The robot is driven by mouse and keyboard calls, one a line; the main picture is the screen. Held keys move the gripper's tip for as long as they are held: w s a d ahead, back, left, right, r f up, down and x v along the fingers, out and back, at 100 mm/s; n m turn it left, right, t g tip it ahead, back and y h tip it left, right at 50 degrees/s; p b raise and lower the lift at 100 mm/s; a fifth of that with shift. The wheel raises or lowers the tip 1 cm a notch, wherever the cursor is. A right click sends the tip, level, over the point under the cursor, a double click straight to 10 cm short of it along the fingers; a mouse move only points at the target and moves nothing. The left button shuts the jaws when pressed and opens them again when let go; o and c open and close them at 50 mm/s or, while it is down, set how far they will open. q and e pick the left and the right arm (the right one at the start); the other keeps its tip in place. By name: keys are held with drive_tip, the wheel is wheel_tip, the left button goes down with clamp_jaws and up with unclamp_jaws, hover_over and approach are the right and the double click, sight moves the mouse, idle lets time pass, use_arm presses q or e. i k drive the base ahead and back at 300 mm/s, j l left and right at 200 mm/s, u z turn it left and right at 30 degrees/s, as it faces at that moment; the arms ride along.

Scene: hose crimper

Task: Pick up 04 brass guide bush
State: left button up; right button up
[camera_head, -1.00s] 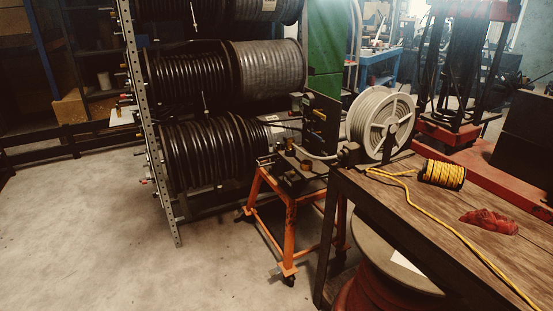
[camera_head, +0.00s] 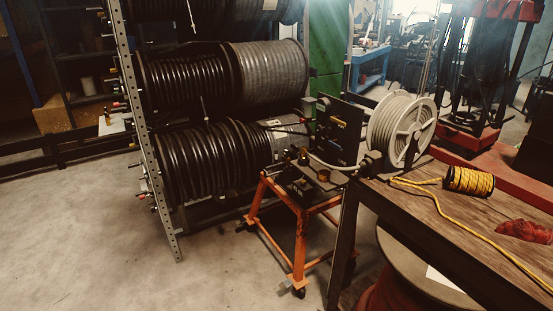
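Small brass-coloured parts stand on the top of an orange-legged cart (camera_head: 304,235) near the middle of the view. One brass-coloured piece (camera_head: 323,175) is at the right of the cart top, beside dark crimper parts. They are too small to tell which is the 04 brass guide bush. Another small brass-toned thing (camera_head: 107,115) is on a white sheet by the rack at the left, also too small to identify. Neither of my grippers is in view.
A rack of black hose reels (camera_head: 215,160) stands behind and left of the cart. A wooden bench (camera_head: 440,215) at the right holds a grey hose reel (camera_head: 402,128), a yellow rope spool (camera_head: 469,181) and a red cloth (camera_head: 525,231). The concrete floor (camera_head: 75,220) is clear at the front left.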

sight(286, 158)
drive_tip(key=i+j, duration=0.45)
drive_tip(key=j, duration=0.2)
drive_tip(key=i+j, duration=0.45)
drive_tip(key=j, duration=0.15)
drive_tip(key=i+j, duration=0.45)
drive_tip(key=j, duration=0.2)
drive_tip(key=i+l, duration=0.1)
drive_tip(key=i, duration=0.45)
drive_tip(key=i+l+u, duration=0.1)
drive_tip(key=i, duration=0.45)
drive_tip(key=i+l, duration=0.4)
drive_tip(key=l, duration=0.15)
